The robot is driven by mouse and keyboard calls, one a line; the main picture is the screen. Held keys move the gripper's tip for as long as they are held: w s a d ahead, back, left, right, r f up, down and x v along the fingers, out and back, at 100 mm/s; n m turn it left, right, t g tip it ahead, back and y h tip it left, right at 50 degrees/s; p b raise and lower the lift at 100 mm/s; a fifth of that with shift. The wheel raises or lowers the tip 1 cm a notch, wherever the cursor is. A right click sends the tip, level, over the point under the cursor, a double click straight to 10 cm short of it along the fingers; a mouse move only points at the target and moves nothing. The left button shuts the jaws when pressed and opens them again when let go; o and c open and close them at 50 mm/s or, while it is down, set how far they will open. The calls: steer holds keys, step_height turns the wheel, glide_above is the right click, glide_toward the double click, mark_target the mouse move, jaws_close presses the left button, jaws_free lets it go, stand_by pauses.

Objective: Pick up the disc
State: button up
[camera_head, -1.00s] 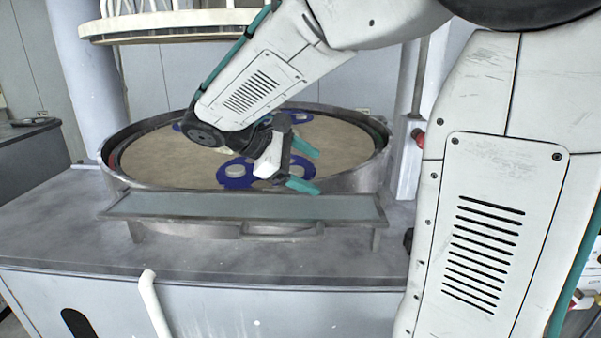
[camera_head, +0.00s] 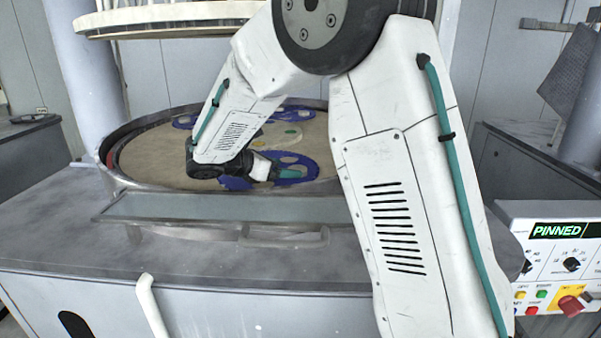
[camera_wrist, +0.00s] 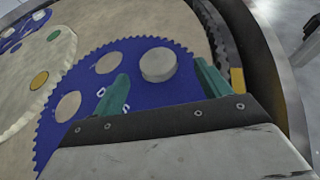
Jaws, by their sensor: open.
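A grey disc (camera_wrist: 158,66) with a raised edge lies in one opening of a blue toothed carrier (camera_wrist: 140,92) in the wrist view. My gripper (camera_wrist: 162,88) is open, its two teal fingers apart, one to the lower left of the disc and one to its right. Nothing is between the fingertips, and the disc is just ahead of them. In the head view, my gripper (camera_head: 278,174) is low over the front right of the round platen (camera_head: 150,160), at the blue carrier (camera_head: 236,183). My arm hides part of that carrier there.
The carrier's other openings show tan platen. A cream carrier (camera_wrist: 28,92) with yellow and green spots lies to the left. The platen's metal rim (camera_wrist: 268,60) curves close on the right. A ledge (camera_head: 200,208) runs along the front.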

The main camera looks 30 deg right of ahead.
steer(key=x, duration=0.4)
steer(key=shift+w+d, duration=0.15)
steer(key=shift+f, duration=0.15)
steer(key=c, duration=1.1)
